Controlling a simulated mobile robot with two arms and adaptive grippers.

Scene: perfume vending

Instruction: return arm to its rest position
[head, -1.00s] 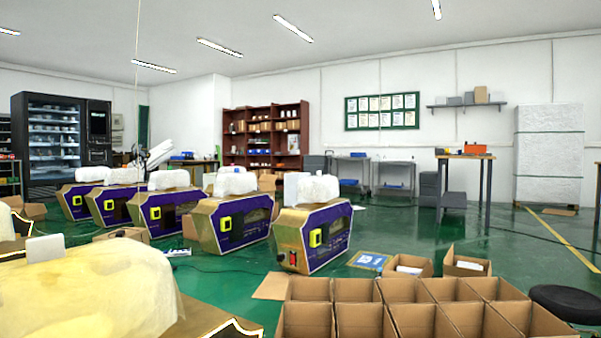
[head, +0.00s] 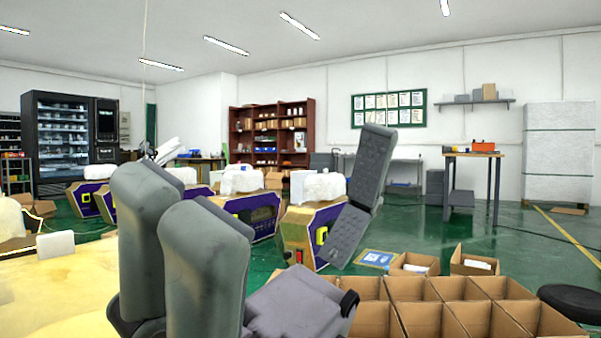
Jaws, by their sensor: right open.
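My right gripper (head: 275,185) is large and close to the camera in the lower middle of the head view. Its grey fingers are spread wide apart, with bulky grey parts at the left and a slimmer finger at the right. It is open, and nothing shows between the fingers. It hides parts of the purple and gold machines (head: 298,240) behind it and of the pale yellow covered surface at the lower left. My left gripper is out of view.
A divided cardboard box (head: 440,318) with empty compartments is at the lower right, beside my gripper. Small open cartons (head: 472,262) and a black stool (head: 572,302) stand near it. Green floor (head: 520,235) lies open behind. A dark vending cabinet (head: 65,140) stands far left.

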